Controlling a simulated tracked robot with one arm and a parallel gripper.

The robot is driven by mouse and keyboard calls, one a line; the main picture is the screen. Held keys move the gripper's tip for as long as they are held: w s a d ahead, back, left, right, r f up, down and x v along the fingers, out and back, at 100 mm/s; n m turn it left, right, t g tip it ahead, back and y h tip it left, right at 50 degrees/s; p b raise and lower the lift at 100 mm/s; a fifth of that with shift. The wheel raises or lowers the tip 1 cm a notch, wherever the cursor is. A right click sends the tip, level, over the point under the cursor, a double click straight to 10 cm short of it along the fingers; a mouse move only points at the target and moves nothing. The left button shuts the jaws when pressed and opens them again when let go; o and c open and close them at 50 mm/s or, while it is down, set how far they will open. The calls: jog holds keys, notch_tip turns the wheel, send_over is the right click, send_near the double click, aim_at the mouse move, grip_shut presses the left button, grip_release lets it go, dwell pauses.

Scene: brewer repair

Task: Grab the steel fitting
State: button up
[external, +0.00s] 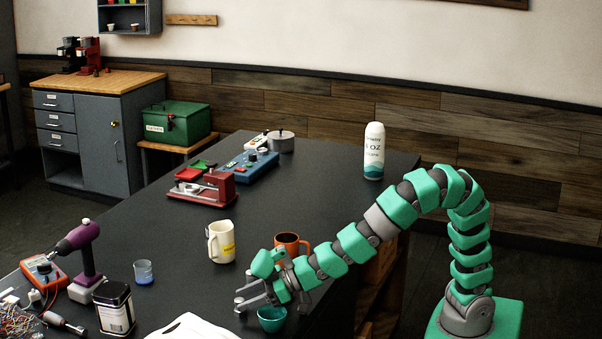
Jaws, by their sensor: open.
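I cannot pick out the steel fitting with certainty; small grey metal parts near my fingers are too small to tell from the gripper itself. My gripper (243,303) is open, low over the near part of the dark worktable (330,165), and nothing clearly shows between its fingers. A teal cup (272,320) is just below and to the right of the fingers, partly hidden by my wrist. An orange mug (290,243) stands behind my wrist.
A cream mug (222,243) stands behind the gripper. A white object (190,327) lies in front, left. A black-and-white canister (116,309), clear blue cup (144,271) and purple drill (80,245) stand left. A red device (203,189) and white bottle (374,152) stand farther back.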

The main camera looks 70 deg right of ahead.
jog(key=shift+r, duration=0.1)
grip_shut()
jog(key=shift+r, duration=0.1)
